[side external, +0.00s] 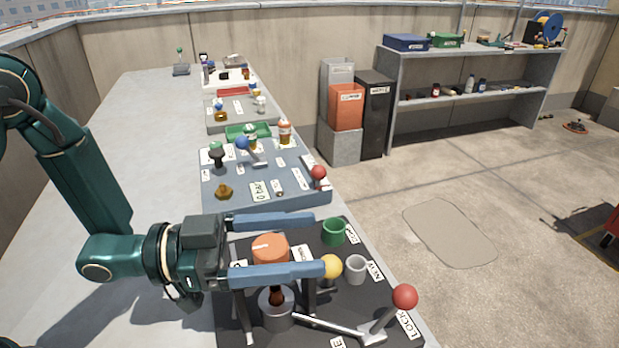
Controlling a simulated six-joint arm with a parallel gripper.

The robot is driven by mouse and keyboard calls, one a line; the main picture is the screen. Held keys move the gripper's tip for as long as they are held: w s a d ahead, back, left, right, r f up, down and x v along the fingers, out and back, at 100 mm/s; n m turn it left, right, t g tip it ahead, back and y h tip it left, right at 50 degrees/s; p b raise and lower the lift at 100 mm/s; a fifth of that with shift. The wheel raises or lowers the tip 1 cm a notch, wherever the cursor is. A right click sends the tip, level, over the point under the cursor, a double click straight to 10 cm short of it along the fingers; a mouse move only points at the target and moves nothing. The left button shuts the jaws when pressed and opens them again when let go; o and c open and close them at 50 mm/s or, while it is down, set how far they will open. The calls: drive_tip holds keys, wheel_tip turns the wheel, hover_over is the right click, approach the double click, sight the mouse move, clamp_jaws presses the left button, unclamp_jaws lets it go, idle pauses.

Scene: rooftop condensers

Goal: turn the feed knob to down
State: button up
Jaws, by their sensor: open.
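An orange round knob (270,246) with a white mark on its top sits on the near black panel (222,322). Its mark points toward the left of the picture. It is the likeliest feed knob, but I cannot read its label. My gripper (319,242) is open, with its two blue fingers reaching right over the panel. The knob shows between the fingers, with a gap to the far finger; the near finger hides its lower part. I cannot tell whether the fingers are level with it or touch it.
Beside the fingers are a yellow ball knob (330,266), a green cup (334,231) and a grey cup (356,269). A red-ball lever (404,297) stands at the near right. A metal cup (277,309) is below the near finger. Another crowded panel (235,200) lies beyond.

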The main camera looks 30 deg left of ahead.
clamp_jaws()
drive_tip(key=shift+m+g, duration=0.3)
drive_tip(key=shift+g, duration=0.1)
drive_tip(key=m+g+h, duration=0.2)
drive_tip(key=g, duration=0.1)
drive_tip(key=shift+s+d+m, duration=0.1)
drive_tip(key=shift+s+m, duration=0.15)
drive_tip(key=shift+m, duration=0.05)
drive_tip(key=m+g, duration=0.1)
drive_tip(key=g, duration=0.1)
drive_tip(key=m+g, duration=0.1)
drive_tip(key=g, duration=0.1)
drive_tip(key=m+g+h, duration=0.1)
drive_tip(key=shift+s+d+g, duration=0.1)
drive_tip(key=shift+s+g, duration=0.3)
drive_tip(key=m+g, duration=0.2)
drive_tip(key=g, duration=0.2)
drive_tip(key=s+m+g+y, duration=0.1)
drive_tip(key=m+g, duration=0.2)
drive_tip(key=g, duration=0.1)
drive_tip(key=shift+s+m+y, duration=0.2)
drive_tip(key=shift+m+y, duration=0.1)
drive_tip(key=shift+g, duration=0.3)
